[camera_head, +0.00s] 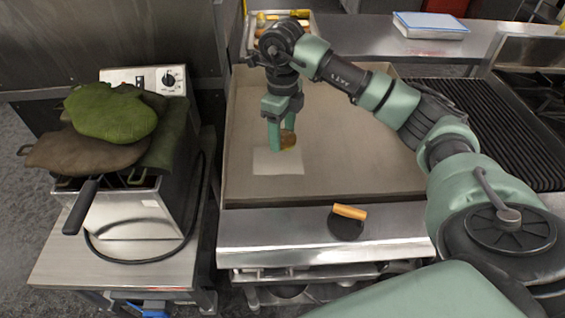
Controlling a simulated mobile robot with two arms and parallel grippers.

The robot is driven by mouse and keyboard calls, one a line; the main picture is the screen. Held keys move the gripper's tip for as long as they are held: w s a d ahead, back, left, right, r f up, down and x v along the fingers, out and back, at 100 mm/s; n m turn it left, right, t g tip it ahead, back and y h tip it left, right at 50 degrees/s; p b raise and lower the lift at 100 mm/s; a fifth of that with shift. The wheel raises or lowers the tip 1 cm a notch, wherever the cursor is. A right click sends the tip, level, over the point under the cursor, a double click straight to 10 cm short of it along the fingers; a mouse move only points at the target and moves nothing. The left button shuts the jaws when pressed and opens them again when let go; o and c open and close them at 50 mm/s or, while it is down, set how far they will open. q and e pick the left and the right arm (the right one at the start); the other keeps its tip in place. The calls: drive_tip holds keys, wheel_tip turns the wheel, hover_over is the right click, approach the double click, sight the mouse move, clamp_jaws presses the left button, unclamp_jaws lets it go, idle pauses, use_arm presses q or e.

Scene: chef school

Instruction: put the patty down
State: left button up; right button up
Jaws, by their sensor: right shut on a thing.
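My right gripper (281,138) reaches in from the right and points down over the griddle (345,145). It is shut on a small brown patty (289,141), which is partly hidden by the fingers. The patty is just above or at a pale square sheet (277,163) on the griddle's left part. I cannot tell whether the patty touches the sheet. My left gripper is not in view.
A fryer (140,212) with green and brown mitts (110,112) stands at left. A ridged grill (480,125) is at right. The griddle's middle is clear.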

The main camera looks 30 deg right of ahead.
drive_tip(key=p, duration=0.1)
hover_over(283, 172)
wheel_tip(283, 172, down, 6)
drive_tip(key=shift+r, duration=0.15)
drive_tip(key=shift+f, duration=0.7)
wheel_tip(283, 172, down, 3)
drive_tip(key=shift+f+p, duration=0.2)
drive_tip(key=shift+p, duration=0.25)
drive_tip(key=shift+f, duration=0.35)
drive_tip(key=shift+f, duration=0.15)
drive_tip(key=o, duration=1.5)
drive_tip(key=shift+o, duration=0.2)
